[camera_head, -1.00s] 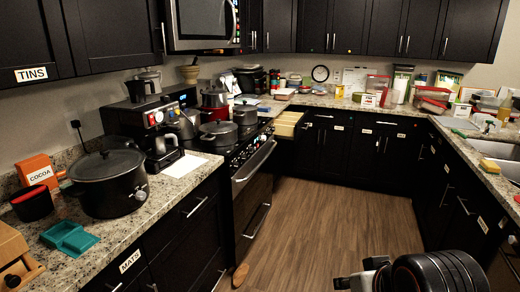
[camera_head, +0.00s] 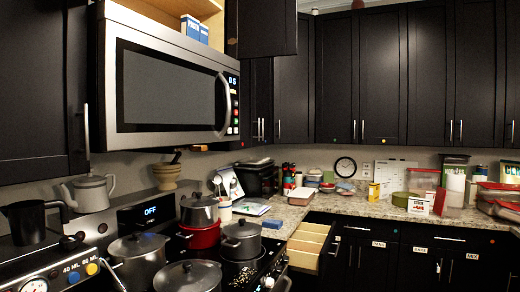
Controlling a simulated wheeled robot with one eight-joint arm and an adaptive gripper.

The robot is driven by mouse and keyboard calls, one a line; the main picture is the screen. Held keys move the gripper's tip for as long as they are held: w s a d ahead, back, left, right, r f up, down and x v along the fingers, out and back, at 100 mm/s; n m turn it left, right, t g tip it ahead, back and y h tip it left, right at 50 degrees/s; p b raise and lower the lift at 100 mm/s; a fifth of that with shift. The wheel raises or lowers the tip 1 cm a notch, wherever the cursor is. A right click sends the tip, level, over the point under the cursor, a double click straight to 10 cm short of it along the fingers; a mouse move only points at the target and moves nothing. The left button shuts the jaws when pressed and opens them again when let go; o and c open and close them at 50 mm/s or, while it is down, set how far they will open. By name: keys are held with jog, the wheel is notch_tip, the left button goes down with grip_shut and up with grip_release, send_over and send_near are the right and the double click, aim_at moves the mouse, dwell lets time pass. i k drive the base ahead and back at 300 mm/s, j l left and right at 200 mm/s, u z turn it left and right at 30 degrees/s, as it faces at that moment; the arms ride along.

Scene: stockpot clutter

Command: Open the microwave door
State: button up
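The microwave (camera_head: 165,85) is mounted on the wall above the stove at the upper left of the head view. It has a steel frame, a dark window and a panel of coloured buttons on its right side. Its door is shut. The curved vertical door handle (camera_head: 223,104) is at the right edge of the door, beside the panel. My gripper is not in view, and nothing touches the handle.
Several pots, including a red one (camera_head: 203,234), crowd the stove below. A coffee machine (camera_head: 45,268) stands at the lower left. A cupboard door (camera_head: 267,27) hangs open above the microwave's right side. A drawer (camera_head: 309,245) is open at the corner.

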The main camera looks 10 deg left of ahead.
aim_at(154, 92)
jog(key=i+u, duration=0.3)
jog(key=i+l+u, duration=0.3)
jog(key=i, duration=0.25)
jog(key=j, duration=0.1)
